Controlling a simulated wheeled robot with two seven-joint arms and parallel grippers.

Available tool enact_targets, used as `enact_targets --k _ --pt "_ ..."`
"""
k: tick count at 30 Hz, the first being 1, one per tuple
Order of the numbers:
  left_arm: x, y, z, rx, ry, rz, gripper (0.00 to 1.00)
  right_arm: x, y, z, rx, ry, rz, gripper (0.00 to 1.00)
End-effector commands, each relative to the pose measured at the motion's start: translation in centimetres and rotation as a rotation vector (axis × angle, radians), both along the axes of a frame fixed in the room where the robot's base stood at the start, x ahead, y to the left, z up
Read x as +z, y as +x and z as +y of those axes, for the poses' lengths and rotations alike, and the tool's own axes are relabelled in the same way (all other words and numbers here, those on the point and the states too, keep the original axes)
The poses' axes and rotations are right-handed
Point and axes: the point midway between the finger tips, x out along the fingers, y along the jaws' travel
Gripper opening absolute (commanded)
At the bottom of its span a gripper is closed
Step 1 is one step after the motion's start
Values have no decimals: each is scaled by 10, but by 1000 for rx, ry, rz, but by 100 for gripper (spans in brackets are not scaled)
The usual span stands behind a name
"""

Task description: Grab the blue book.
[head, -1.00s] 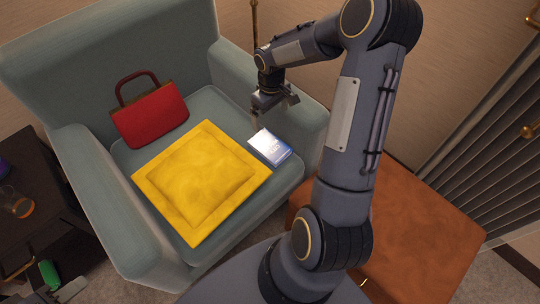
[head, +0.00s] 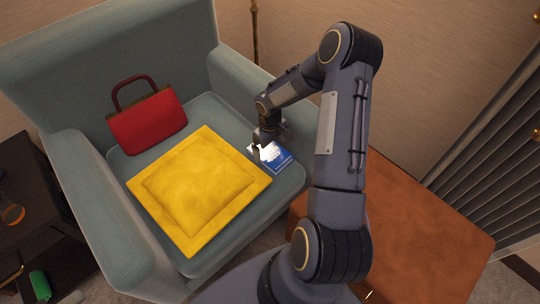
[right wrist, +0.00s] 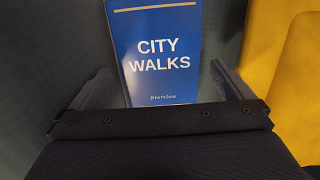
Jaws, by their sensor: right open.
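The blue book (head: 280,161) lies on the armchair seat, beside the right corner of the yellow cushion. In the right wrist view the blue book (right wrist: 158,50) shows its cover with the white words "CITY WALKS". In the right wrist view my right gripper's fingers (right wrist: 160,88) are spread apart, one on each side of the book's lower end. Nothing is held between them. My left gripper is not in view.
The yellow cushion (head: 200,190) lies close to the left of the book on the grey-green armchair (head: 100,215). A red handbag (head: 148,120) leans at the back of the seat. The armrest rises right of the book. A brown ottoman (head: 430,235) stands at the right.

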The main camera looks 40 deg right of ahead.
Motion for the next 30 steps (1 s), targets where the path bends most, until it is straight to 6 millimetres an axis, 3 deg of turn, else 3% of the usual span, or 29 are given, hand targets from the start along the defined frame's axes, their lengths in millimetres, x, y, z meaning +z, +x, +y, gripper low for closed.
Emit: enact_targets --k 1,5,14,24,30 --pt "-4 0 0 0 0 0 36 -12 0 0 0 2 2 100" --pt "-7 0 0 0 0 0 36 -25 0 0 0 1 0 100" --pt "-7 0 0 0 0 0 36 -28 0 0 -1 0 0 100" --pt "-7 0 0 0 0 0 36 -28 0 0 0 0 -1 56" --pt "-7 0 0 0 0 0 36 -27 0 0 0 0 -1 55"
